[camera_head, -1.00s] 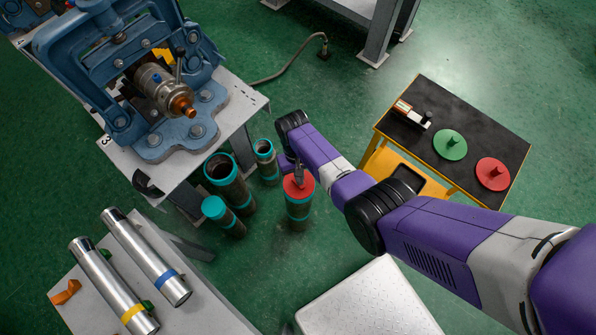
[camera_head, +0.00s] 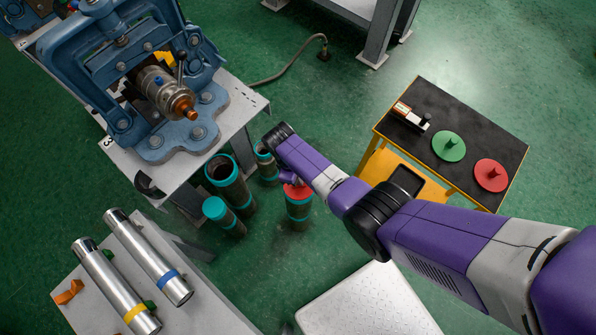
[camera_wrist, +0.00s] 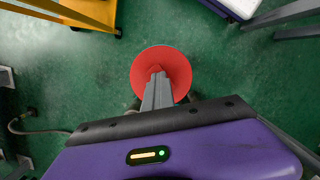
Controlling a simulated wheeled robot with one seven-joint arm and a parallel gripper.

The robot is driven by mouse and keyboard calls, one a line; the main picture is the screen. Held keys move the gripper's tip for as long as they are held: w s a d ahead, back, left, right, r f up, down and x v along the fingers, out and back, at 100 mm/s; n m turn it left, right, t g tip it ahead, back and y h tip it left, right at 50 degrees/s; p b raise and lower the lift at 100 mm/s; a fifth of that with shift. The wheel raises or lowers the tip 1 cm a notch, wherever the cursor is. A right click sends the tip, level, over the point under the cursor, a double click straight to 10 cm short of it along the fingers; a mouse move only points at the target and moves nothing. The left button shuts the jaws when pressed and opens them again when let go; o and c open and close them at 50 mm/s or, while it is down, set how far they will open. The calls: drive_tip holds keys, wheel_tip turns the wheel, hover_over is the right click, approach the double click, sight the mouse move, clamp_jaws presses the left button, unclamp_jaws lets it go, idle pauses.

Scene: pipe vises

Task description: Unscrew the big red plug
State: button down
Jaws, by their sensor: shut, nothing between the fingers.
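The big red plug (camera_head: 299,191) sits on top of a dark upright pipe (camera_head: 298,213) with teal bands, standing on the green floor. My arm partly covers the plug in the head view. In the wrist view the red plug (camera_wrist: 177,66) shows as a round disc, with my gripper (camera_wrist: 158,77) in front of its middle. The two grey fingers are together with nothing between them. They overlap the plug in the picture; whether they touch it I cannot tell. The plug's central knob is not clearly visible.
Several teal-banded pipes (camera_head: 229,181) stand left of the plugged one, one with a teal cap (camera_head: 214,208). A blue vise (camera_head: 120,70) is on a bench at upper left. A black-topped table (camera_head: 468,113) at right holds a green disc (camera_head: 448,146) and a red disc (camera_head: 490,175).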

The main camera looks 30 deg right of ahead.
drive_tip(key=n, duration=0.3)
drive_tip(key=n+p, duration=0.1)
drive_tip(key=shift+s+f+n+h, duration=0.2)
drive_tip(key=shift+s+n+h, duration=0.1)
drive_tip(key=shift+s, duration=0.05)
drive_tip(key=c, duration=2.1)
unclamp_jaws()
drive_tip(key=shift+o, duration=1.3)
drive_tip(key=shift+w+r+t+p, duration=0.2)
drive_tip(key=shift+r+t+p, duration=0.1)
drive_tip(key=shift+r+p, duration=0.9)
drive_tip(key=shift+w, duration=0.1)
